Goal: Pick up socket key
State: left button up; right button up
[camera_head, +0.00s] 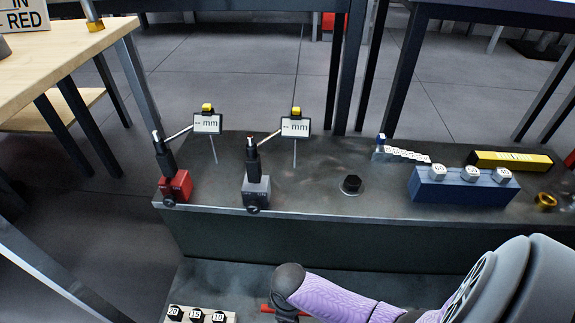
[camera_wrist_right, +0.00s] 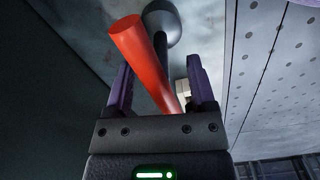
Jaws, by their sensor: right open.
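The socket key appears to be the tool with a red bar handle (camera_wrist_right: 140,50). In the right wrist view the red bar runs up between my right gripper's (camera_wrist_right: 156,80) two fingers, with a grey rounded metal part (camera_wrist_right: 162,18) behind it. The fingers stand apart on either side of the bar, and I cannot tell whether either touches it. In the head view only a bit of red (camera_head: 267,308) shows at the bottom edge, beside my right wrist; my arm hides the rest. My left gripper is not in view.
A block of numbered sockets (camera_head: 196,315) lies at the bottom left. On the raised dark bench (camera_head: 320,180) stand a red device (camera_head: 175,187), a grey device (camera_head: 257,190), a dark bolt head (camera_head: 351,184), a blue block (camera_head: 455,188) and a yellow bar (camera_head: 510,160). A wooden table (camera_head: 60,55) is at upper left.

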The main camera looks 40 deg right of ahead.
grip_shut()
dwell(1.3)
